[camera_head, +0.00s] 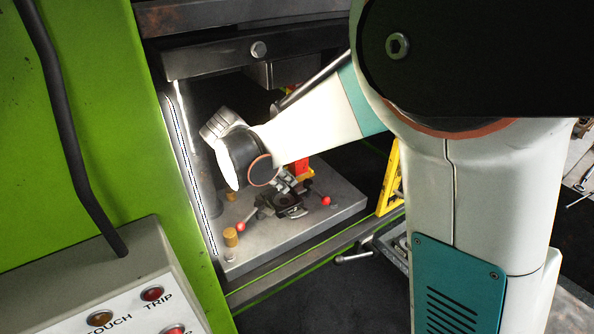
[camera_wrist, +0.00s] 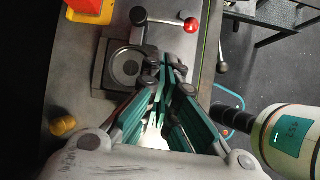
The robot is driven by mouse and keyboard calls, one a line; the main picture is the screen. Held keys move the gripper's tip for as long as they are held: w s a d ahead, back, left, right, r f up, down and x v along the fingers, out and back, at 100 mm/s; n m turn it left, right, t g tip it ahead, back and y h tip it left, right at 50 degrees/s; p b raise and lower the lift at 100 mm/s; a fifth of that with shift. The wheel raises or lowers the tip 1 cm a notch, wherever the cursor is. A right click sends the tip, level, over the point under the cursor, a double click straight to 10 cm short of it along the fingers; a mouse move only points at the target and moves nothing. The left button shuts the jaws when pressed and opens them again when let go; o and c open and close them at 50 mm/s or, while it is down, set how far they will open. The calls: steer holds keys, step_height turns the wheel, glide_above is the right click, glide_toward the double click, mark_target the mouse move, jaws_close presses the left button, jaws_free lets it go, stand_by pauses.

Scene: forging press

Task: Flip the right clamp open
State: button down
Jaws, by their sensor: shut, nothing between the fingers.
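The right clamp's lever with its red ball (camera_head: 326,201) stands at the right of the fixture on the press bed. In the wrist view the red ball (camera_wrist: 191,25) and its pale lever (camera_wrist: 158,21) lie just beyond my fingertips. My gripper (camera_wrist: 168,62) is shut and empty, its tips over the edge of the dark fixture with a round seat (camera_wrist: 126,67). I cannot tell whether the tips touch the clamp. In the head view my wrist hides part of the fixture (camera_head: 290,211). The left clamp's red ball (camera_head: 240,227) shows at the left.
A red block (camera_wrist: 70,40) stands behind the fixture. A yellow post (camera_wrist: 62,126) stands on the plate, and another post (camera_head: 230,237) is at its front left. A dark-knobbed lever (camera_head: 352,258) sticks out ahead of the bed. The press column (camera_head: 188,150) is close to my wrist.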

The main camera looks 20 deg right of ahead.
steer(key=shift+s+d+f+n+h, duration=0.1)
steer(key=shift+s+d+n+h, duration=0.1)
steer(key=shift+s+h, duration=0.2)
steer(key=shift+s+d+f+n+h, duration=0.1)
steer(key=shift+s+d+n+h, duration=0.1)
steer(key=shift+s+h, duration=0.15)
steer(key=x, duration=1)
steer(key=shift+s+a, duration=0.1)
steer(key=shift+f, duration=0.1)
steer(key=shift+s+d+n+y, duration=0.1)
steer(key=shift+d+n+y, duration=0.15)
steer(key=shift+d+n, duration=0.05)
